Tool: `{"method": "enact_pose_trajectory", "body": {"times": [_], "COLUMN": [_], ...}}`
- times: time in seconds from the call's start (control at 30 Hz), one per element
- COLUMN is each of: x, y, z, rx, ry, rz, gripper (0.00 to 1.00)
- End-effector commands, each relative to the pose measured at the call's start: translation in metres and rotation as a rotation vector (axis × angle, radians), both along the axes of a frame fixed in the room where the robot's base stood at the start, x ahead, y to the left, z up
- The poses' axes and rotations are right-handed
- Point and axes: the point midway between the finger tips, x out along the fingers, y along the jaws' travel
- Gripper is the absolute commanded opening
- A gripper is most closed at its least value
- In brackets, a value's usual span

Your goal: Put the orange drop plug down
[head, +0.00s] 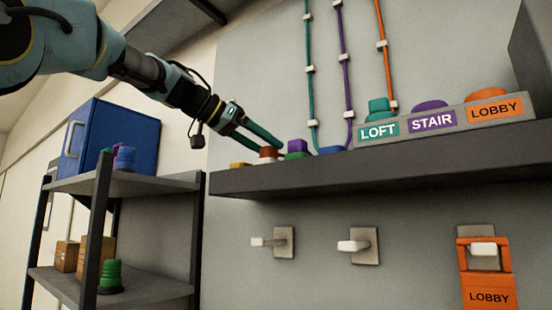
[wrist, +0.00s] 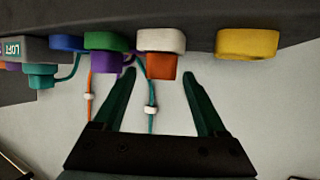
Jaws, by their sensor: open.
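The orange drop plug (wrist: 161,67) sits on a white round base (wrist: 161,39) on the dark shelf (head: 400,165). The wrist view appears upside down, with the shelf at the top. In the head view the plug (head: 268,152) is small, with my fingertips close by. My gripper (wrist: 159,76) is open, with one dark green finger on each side of the orange plug and a visible gap at both sides. In the head view my gripper (head: 270,145) reaches down from the upper left.
Beside the plug, a purple plug (wrist: 106,63) sits on a green base (wrist: 106,40). A blue base (wrist: 68,43) and a yellow base (wrist: 247,43) flank these. The label block (head: 445,119) stands right, holding several coloured plugs. A rack (head: 150,183) is at left.

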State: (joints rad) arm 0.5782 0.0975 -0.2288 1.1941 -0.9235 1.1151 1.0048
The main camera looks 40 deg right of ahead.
Motion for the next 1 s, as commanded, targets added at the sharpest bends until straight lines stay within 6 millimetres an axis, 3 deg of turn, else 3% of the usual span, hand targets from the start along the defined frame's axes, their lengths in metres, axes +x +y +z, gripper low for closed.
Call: {"method": "enact_pose_trajectory", "body": {"times": [0.2,0.4,1.0], "x": [0.007,0.01,0.01], "y": [0.044,0.066,0.072], "z": [0.015,0.026,0.03], "rx": [-0.001,-0.001,0.0], "ry": [-0.002,0.002,0.001], "rz": [0.003,0.002,-0.001], "gripper": [0.74,0.74,0.74]}}
